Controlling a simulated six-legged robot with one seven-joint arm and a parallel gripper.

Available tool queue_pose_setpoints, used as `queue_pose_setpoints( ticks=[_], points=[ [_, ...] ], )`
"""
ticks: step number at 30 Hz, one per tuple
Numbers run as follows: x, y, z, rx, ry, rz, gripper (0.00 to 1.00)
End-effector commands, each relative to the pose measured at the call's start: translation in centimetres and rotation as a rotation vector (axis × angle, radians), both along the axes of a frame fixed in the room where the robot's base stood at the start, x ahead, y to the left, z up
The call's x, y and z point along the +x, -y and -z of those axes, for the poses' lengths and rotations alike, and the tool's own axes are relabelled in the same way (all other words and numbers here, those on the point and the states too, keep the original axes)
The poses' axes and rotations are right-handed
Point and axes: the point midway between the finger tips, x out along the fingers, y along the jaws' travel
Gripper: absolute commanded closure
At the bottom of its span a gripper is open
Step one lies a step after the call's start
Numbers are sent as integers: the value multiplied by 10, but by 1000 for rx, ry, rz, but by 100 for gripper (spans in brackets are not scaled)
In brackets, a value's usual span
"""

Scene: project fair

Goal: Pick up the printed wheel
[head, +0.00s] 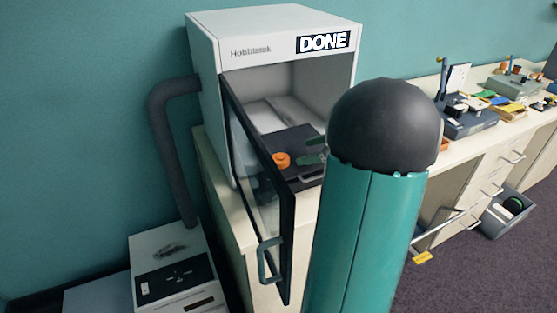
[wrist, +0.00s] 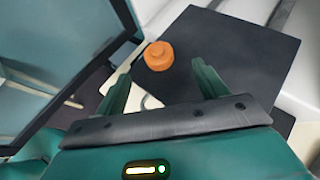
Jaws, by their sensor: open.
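The orange printed wheel (head: 281,160) sits on the dark build plate (head: 301,141) inside the white printer (head: 205,55), whose display reads DONE. The printer's glass door (head: 256,180) stands open. In the wrist view the wheel (wrist: 159,56) lies on the dark plate (wrist: 235,50), near its left edge, beyond the fingertips. My gripper (wrist: 161,72) is open, with its two green fingers apart and nothing between them. In the head view a green finger shows just right of the wheel; my arm hides the rest of the gripper.
The open door with its handle (head: 268,262) stands close to the left of my arm. A grey hose (head: 160,125) runs down the printer's left side to a box.

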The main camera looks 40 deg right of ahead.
Motion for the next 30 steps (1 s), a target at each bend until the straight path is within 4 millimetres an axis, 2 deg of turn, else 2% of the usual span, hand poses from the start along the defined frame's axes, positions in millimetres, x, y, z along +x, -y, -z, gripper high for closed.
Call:
queue_pose_setpoints(
  ticks=[3, 11, 18, 26, 30],
  points=[
    [15, -9, 10, 2, -1, -4, 28],
    [30, -19, 19, 2, -1, -4, 28],
    [58, -38, 36, 2, -1, -4, 28],
    [63, -40, 39, 1, -1, -3, 28],
    [63, -40, 39, 1, -1, -3, 52]
  ],
)
